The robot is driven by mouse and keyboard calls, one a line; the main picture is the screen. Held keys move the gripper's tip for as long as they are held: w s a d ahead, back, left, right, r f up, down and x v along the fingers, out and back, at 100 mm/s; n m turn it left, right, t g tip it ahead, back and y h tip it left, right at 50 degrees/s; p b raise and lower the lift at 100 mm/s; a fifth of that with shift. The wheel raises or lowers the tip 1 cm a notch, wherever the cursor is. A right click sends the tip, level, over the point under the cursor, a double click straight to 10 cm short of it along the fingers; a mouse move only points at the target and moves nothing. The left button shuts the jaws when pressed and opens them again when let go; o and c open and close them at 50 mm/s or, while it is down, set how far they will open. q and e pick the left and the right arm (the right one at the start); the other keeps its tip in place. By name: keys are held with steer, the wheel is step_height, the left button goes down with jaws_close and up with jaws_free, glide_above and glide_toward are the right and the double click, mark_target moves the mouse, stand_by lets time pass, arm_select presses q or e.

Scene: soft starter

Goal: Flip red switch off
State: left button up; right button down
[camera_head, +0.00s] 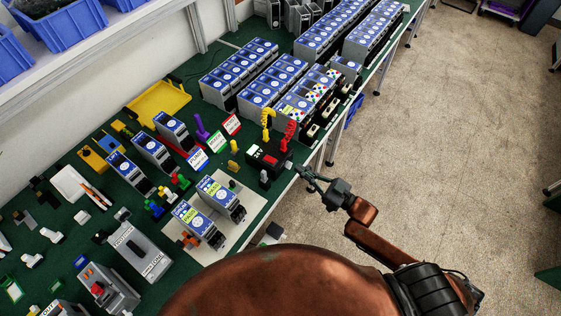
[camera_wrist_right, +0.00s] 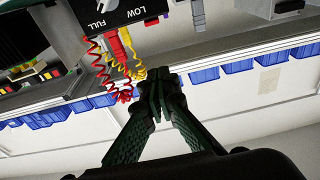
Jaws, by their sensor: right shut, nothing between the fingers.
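A black box (camera_head: 265,158) with white lettering and a red part on its top stands near the table's front edge in the head view. I cannot tell whether that red part is the red switch or how it is set. My right gripper (camera_head: 289,165) is shut and empty, with its tips close to the box's right end; contact is unclear. In the right wrist view the shut fingertips (camera_wrist_right: 160,77) are below a black box (camera_wrist_right: 115,14) marked FULL and LOW, beside red and yellow coiled leads (camera_wrist_right: 113,55). My left gripper is not in view.
Red coiled leads (camera_head: 289,134) and yellow coiled leads (camera_head: 267,121) stand behind the box. Two blue-topped units (camera_head: 221,197) sit on a pale board to the left. Rows of similar units (camera_head: 240,72) fill the back.

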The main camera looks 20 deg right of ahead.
steer(key=r+p, duration=0.1)
steer(key=r, duration=0.1)
glide_above(280, 165)
steer(key=shift+w+a+f, duration=0.1)
steer(key=shift+w+a, duration=0.1)
steer(key=shift+w, duration=0.05)
step_height(280, 165, down, 3)
steer(key=shift+s+d+r, duration=0.1)
steer(key=shift+s+d, duration=0.05)
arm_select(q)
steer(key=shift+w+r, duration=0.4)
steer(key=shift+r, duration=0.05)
arm_select(e)
steer(key=shift+s+d+f, duration=0.1)
steer(key=shift+f, duration=0.6)
